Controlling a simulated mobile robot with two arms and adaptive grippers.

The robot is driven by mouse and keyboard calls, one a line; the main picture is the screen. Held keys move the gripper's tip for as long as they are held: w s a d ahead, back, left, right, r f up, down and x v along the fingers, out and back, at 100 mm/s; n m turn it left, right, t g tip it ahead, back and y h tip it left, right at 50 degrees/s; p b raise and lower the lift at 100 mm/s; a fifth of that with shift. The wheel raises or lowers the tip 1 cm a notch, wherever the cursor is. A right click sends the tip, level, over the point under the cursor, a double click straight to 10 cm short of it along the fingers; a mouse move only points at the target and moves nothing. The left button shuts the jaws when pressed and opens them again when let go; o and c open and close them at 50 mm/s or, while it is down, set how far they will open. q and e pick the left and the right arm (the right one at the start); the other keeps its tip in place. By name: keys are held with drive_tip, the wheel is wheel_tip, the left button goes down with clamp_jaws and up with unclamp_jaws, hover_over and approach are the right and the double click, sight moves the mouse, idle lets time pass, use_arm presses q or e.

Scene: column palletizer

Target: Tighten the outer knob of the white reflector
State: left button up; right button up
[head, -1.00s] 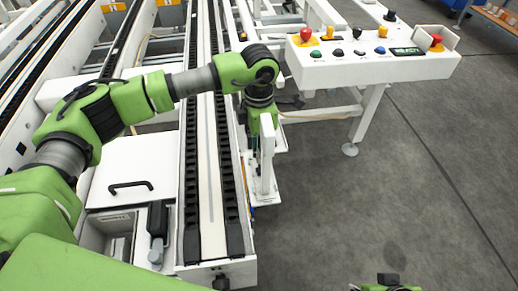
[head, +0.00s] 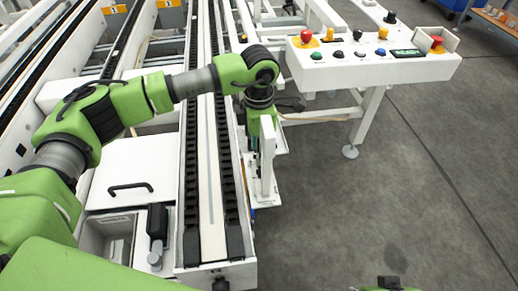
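My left arm comes in from the left and bends down at the right side of the conveyor. Its wrist (head: 260,95) points down at a white upright plate, which looks like the reflector (head: 267,172), on a small white bracket (head: 263,198). My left gripper is at the lower end of this arm, close to the plate. Its fingers are mostly hidden by the wrist and the plate, so I cannot tell open from shut. I cannot make out the outer knob. Only a green and black part of my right arm shows at the bottom edge; the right gripper does not show.
The white conveyor (head: 211,200) with black side strips runs beside the bracket. A control panel (head: 350,72) with coloured buttons stands at the upper right on a white leg (head: 367,115). A white lid with a black handle (head: 130,187) lies left. Grey floor (head: 400,190) is clear at right.

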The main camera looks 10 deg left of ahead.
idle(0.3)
use_arm(q)
drive_tip(key=n+p, duration=0.1)
drive_tip(key=n, duration=0.2)
drive_tip(key=shift+d, duration=0.1)
drive_tip(key=n+p, duration=0.2)
drive_tip(key=n, duration=0.4)
drive_tip(key=n+p, duration=0.2)
drive_tip(key=n, duration=0.4)
drive_tip(key=shift+n, duration=0.3)
drive_tip(key=shift+r+n+p, duration=0.2)
drive_tip(key=shift+n+p, duration=0.1)
drive_tip(key=shift+n, duration=0.7)
wheel_tip(320, 180, up, 31)
drive_tip(key=s+p, duration=0.2)
drive_tip(key=p, duration=1.6)
drive_tip(key=shift+f+p, duration=0.15)
drive_tip(key=shift+p, duration=0.15)
